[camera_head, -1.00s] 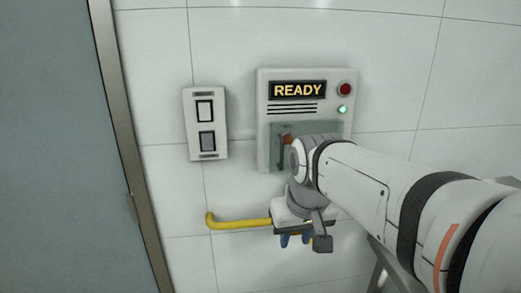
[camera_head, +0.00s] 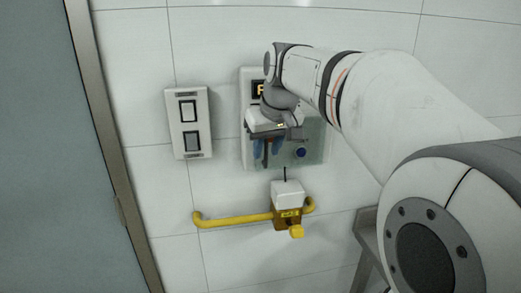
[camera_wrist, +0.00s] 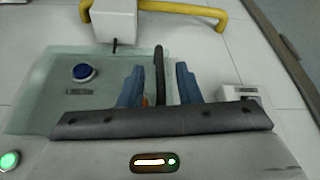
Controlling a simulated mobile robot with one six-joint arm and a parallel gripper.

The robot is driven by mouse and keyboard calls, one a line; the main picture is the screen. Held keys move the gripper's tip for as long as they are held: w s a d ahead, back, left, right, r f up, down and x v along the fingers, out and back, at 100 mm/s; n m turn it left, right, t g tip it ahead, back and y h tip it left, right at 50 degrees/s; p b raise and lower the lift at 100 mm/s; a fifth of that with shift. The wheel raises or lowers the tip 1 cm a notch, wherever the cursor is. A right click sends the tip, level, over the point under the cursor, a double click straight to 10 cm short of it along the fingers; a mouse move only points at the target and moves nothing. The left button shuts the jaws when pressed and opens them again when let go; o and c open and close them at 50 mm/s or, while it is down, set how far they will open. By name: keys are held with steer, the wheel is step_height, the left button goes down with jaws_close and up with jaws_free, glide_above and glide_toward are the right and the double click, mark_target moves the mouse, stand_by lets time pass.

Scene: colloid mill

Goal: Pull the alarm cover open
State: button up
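The alarm cover (camera_head: 315,140) is a translucent greenish panel on the lower part of a pale wall box; it also shows in the wrist view (camera_wrist: 45,102). A blue round button (camera_wrist: 83,72) shows through it. A dark upright handle (camera_wrist: 159,72) stands at the cover's edge. My gripper (camera_wrist: 158,84) is open, with one blue finger on each side of the handle and visible gaps. In the head view my gripper (camera_head: 268,149) is in front of the cover's left side. My arm hides much of the box and its sign.
A two-button switch plate (camera_head: 189,123) is on the wall to the left. A yellow rail (camera_head: 235,219) runs below, with a white-topped yellow box (camera_head: 287,196) on it. A grey door (camera_head: 40,150) with a metal frame is at far left. The wall between is clear.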

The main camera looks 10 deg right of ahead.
steer(key=shift+x, duration=0.8)
jaws_close()
